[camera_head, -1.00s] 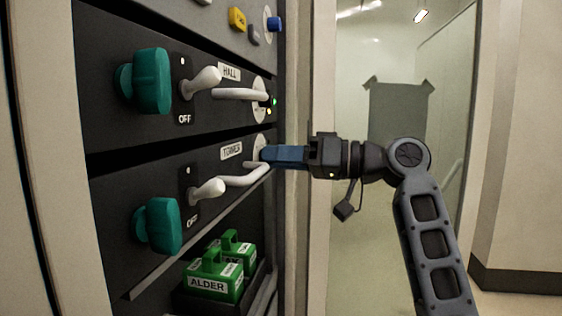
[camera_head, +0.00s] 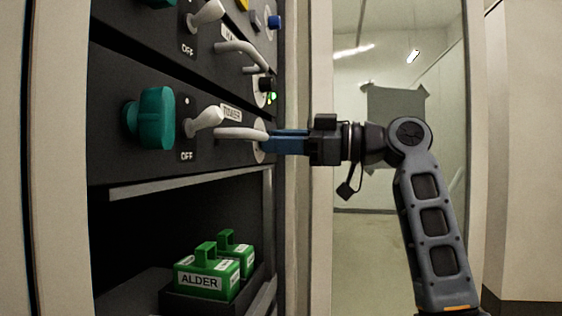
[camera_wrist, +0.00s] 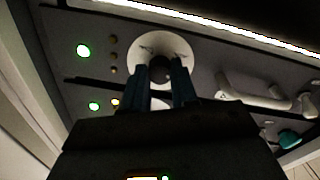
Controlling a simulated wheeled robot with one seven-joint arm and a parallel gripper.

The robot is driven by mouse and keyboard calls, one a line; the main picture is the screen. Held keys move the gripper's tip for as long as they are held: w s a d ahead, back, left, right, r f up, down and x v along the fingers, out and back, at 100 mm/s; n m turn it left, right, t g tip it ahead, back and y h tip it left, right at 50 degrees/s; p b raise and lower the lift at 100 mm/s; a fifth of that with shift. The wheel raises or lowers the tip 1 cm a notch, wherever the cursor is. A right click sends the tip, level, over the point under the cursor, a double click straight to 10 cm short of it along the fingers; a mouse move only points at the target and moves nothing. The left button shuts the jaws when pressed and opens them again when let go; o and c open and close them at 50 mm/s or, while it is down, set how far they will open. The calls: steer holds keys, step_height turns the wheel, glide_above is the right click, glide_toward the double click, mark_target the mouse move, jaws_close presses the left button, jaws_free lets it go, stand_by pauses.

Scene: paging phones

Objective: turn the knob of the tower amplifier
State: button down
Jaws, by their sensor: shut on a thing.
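The tower amplifier (camera_head: 215,153) is the lower dark panel, with a blurred label that seems to read TOWER. At its right end is a white dial, partly hidden behind my gripper (camera_head: 268,143) in the head view. In the wrist view the white dial (camera_wrist: 150,45) faces me, with a small dark knob (camera_wrist: 160,73) at its middle. My gripper (camera_wrist: 161,78) is shut on this knob, one blue finger on either side. The fingers hide part of the knob, so its pointing direction cannot be told.
A pale handle (camera_head: 238,133), a white switch (camera_head: 203,122) marked OFF and a teal knob (camera_head: 155,118) lie left of the dial. The hall amplifier (camera_head: 165,50) is above. Green blocks (camera_head: 207,283) stand below. Open room lies right of the rack's edge.

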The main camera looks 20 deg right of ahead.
steer(key=shift+n+b, duration=2.7)
steer(key=shift+n, duration=1.1)
steer(key=c, duration=0.9)
jaws_free()
steer(key=shift+o, duration=0.2)
steer(key=v, duration=0.7)
steer(key=shift+d, duration=0.35)
steer(key=shift+s, duration=0.15)
steer(key=shift+f, duration=0.1)
